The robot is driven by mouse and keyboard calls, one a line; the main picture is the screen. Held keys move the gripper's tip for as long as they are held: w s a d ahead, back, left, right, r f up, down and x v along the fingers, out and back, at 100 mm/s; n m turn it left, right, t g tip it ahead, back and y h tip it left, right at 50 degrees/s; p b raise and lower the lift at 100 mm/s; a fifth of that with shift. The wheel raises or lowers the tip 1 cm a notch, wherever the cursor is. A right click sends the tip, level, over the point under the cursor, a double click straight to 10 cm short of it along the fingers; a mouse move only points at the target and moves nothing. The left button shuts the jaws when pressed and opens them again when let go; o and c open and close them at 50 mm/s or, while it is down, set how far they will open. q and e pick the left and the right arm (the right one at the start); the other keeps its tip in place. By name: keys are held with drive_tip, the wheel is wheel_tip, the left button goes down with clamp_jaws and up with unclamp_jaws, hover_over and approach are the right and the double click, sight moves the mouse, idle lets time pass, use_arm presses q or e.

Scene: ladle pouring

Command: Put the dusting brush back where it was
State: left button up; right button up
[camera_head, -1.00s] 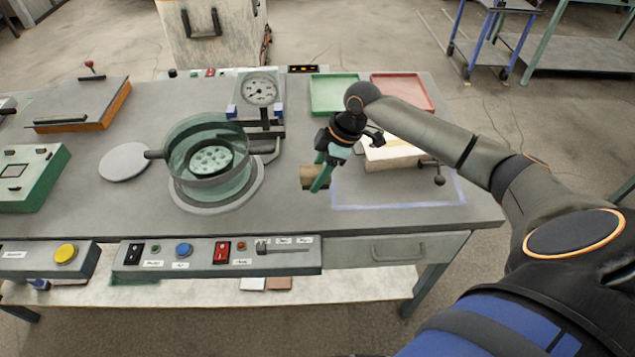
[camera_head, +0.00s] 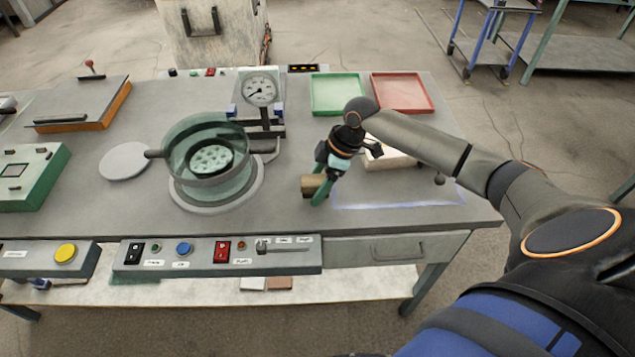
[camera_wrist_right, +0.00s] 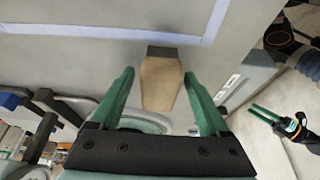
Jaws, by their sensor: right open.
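The dusting brush (camera_head: 309,186) has a tan wooden body and a dark end. In the head view it is at the middle of the table, just left of the blue-outlined area. My right gripper (camera_head: 319,188) is open and points down at it. In the right wrist view the brush (camera_wrist_right: 160,82) shows between the two green fingers of my right gripper (camera_wrist_right: 158,98), with a gap on each side. Whether it rests on the table is hard to tell. My left gripper (camera_wrist_right: 268,116) shows small at the right edge of the wrist view; its opening is unclear.
The blue outline (camera_head: 400,206) lies right of the brush, with a pale block (camera_head: 388,157) partly behind my arm. A glass pot (camera_head: 205,160) stands to the left. A dial gauge (camera_head: 260,90), green tray (camera_head: 335,94) and red tray (camera_head: 403,93) stand behind.

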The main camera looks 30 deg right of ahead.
drive_tip(key=v, duration=1.2)
drive_tip(key=shift+r, duration=0.2)
drive_tip(key=shift+f, duration=0.15)
idle(1.1)
